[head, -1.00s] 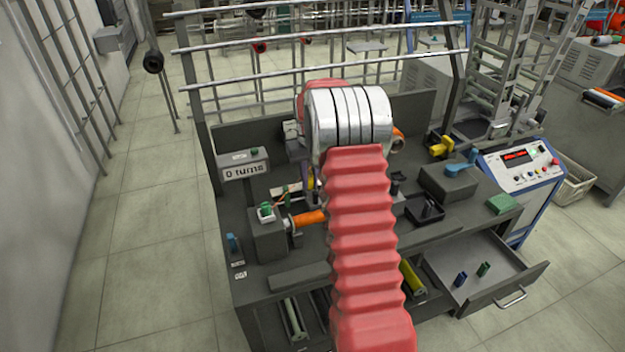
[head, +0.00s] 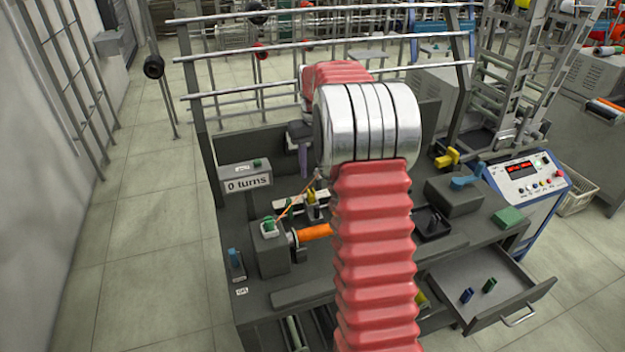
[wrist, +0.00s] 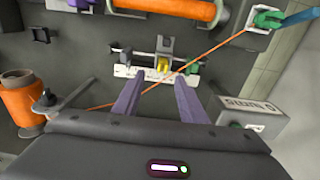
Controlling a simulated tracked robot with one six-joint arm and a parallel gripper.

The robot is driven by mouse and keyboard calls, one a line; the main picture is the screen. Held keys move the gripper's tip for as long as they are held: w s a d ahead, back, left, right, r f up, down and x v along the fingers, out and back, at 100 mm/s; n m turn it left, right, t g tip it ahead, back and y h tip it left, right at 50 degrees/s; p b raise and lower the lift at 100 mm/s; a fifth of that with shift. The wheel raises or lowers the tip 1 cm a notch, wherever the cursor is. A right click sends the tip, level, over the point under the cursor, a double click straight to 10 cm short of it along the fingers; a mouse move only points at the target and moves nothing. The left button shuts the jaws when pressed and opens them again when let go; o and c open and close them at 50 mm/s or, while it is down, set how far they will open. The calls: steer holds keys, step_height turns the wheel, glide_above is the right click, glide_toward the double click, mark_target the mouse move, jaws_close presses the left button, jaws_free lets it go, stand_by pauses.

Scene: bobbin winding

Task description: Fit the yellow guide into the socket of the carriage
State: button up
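The small yellow guide (wrist: 163,64) stands upright at the carriage (wrist: 167,49), behind a white marked strip, in the wrist view. It also shows in the head view (head: 311,197), partly behind the thread. Whether it is fully seated in the socket I cannot tell. My gripper (wrist: 157,85) is open, its two purple fingers apart with nothing between them. The fingertips are just short of the guide in the wrist view and appear raised above the bench. In the head view one purple finger (head: 303,158) shows; my arm hides the rest.
An orange thread (wrist: 214,46) runs diagonally from the orange spool (wrist: 22,98) to a green clip (wrist: 268,19), crossing by the guide. An orange bobbin (head: 315,232) lies in front. The turns counter (head: 247,183) stands left. A drawer (head: 480,290) is open.

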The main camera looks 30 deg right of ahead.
steer(key=shift+r, duration=1.65)
steer(key=s+a+r+n+t, duration=0.1)
steer(key=s+a+r+t, duration=0.1)
steer(key=s+a, duration=1.2)
steer(key=s+a+r+n+t, duration=0.2)
steer(key=s+a+r+t, duration=0.1)
steer(key=s+a, duration=1.1)
steer(key=shift+s+a, duration=0.35)
steer(key=shift+s, duration=0.25)
steer(key=shift+r, duration=0.1)
steer(key=shift+c, duration=0.2)
